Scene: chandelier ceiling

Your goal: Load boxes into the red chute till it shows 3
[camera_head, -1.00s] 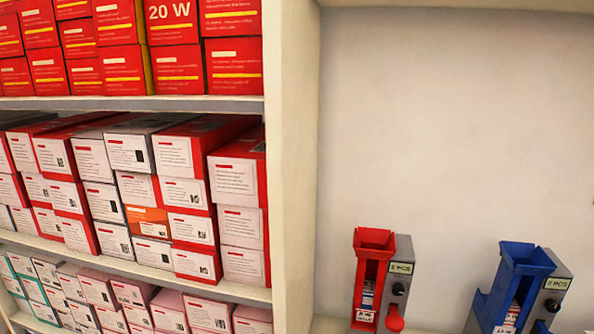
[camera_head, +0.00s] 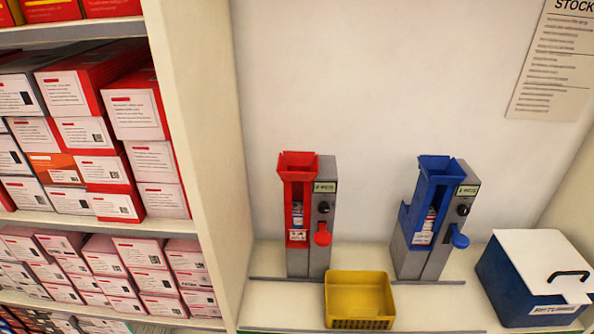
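The red chute (camera_head: 298,210) stands upright on the counter against a grey unit, with a flared hopper on top. A few small white, red and blue boxes (camera_head: 297,224) show in its slot. Its small display (camera_head: 325,187) ends in "PCS", but the digit is too small to read surely. A black knob and a red lever (camera_head: 322,235) sit below the display. Neither of my grippers is in view.
A blue chute (camera_head: 427,210) of the same kind stands to the right. A yellow basket (camera_head: 359,300) is in front, between them. A dark blue box with a white lid (camera_head: 537,279) is at far right. Shelves on the left hold many larger red and white cartons (camera_head: 135,108).

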